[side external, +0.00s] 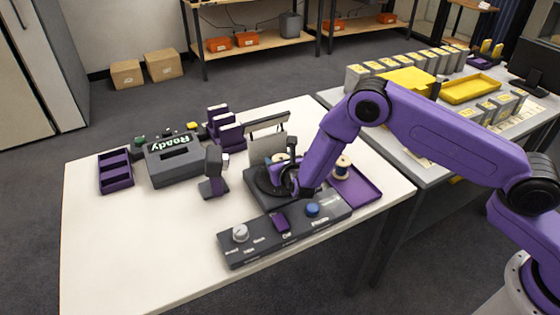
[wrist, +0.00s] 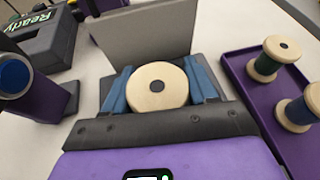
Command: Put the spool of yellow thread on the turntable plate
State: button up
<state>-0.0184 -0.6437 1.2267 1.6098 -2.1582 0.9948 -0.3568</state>
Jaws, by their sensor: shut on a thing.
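My gripper (wrist: 159,88) is shut on a spool (wrist: 150,72) with a pale wooden top, held between its blue fingers. Only the spool's top face with its dark centre hole shows in the wrist view, so its thread colour is hidden. In the side external view the dark round turntable plate (side external: 264,183) sits on a grey base. My gripper (side external: 286,176) is over the plate there and hides part of it. I cannot tell whether the held spool touches the plate.
A purple tray (side external: 362,192) right of the turntable holds a green-thread spool (wrist: 265,60) and a blue-thread spool (wrist: 299,108). A grey upright panel (wrist: 140,35) stands just behind the plate. A control box (side external: 262,238) lies in front. A dark post device (side external: 213,172) stands left.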

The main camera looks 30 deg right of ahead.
jog(key=shift+f, duration=0.15)
jog(key=o, duration=1.1)
jog(key=shift+c, duration=0.2)
jog(key=shift+s+r, duration=0.15)
jog(key=shift+r, duration=0.05)
jog(key=v, duration=1.1)
jog(key=shift+s+r, duration=0.2)
jog(key=shift+s, duration=0.15)
